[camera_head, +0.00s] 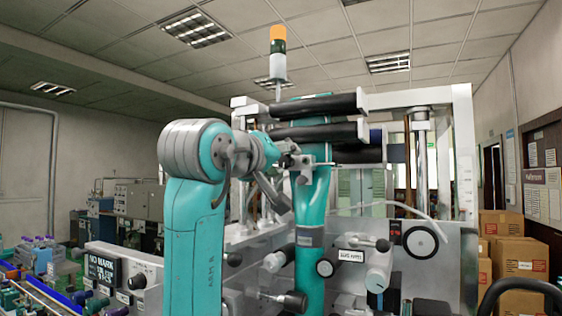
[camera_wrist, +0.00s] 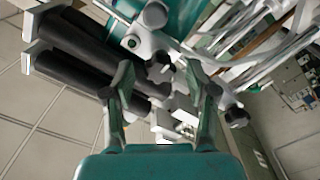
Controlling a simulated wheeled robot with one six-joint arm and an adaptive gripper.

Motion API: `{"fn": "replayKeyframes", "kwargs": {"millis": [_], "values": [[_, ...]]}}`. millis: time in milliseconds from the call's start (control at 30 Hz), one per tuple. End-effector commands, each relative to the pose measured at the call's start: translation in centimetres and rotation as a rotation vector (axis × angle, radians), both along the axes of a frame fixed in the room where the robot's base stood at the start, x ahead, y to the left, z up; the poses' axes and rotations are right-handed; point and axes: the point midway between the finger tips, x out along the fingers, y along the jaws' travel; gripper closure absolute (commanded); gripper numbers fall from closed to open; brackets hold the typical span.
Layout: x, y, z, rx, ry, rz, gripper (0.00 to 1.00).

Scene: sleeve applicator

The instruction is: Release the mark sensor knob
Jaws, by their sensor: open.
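My gripper (camera_wrist: 161,84) is open in the wrist view, one finger at the left and one at the right. A small dark knob (camera_wrist: 160,69) on a pale metal bracket shows between the fingertips, with gaps on both sides; it is probably the mark sensor knob. I cannot tell how far beyond the fingertips it lies. In the head view my gripper (camera_head: 284,150) is beside the metal bracket (camera_head: 303,161) in front of the teal sleeve film. The knob is too small to make out clearly there.
Black rollers (camera_head: 318,107) stick out above and behind the bracket. The teal film (camera_head: 311,205) runs down in front of the machine panel (camera_head: 440,262). A second dark knob (camera_wrist: 236,117) is right of my right finger. Cardboard boxes (camera_head: 515,262) stand at the right.

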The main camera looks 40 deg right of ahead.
Motion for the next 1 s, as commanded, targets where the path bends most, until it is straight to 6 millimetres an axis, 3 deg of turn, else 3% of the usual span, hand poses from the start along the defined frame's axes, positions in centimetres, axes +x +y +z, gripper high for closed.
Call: {"fn": "replayKeyframes", "kwargs": {"millis": [600,1000], "values": [[-3.3,9.5,0.0,0.000,-0.001,0.004,0.43],[-4.0,11.1,0.0,0.000,0.000,0.001,0.43]]}}
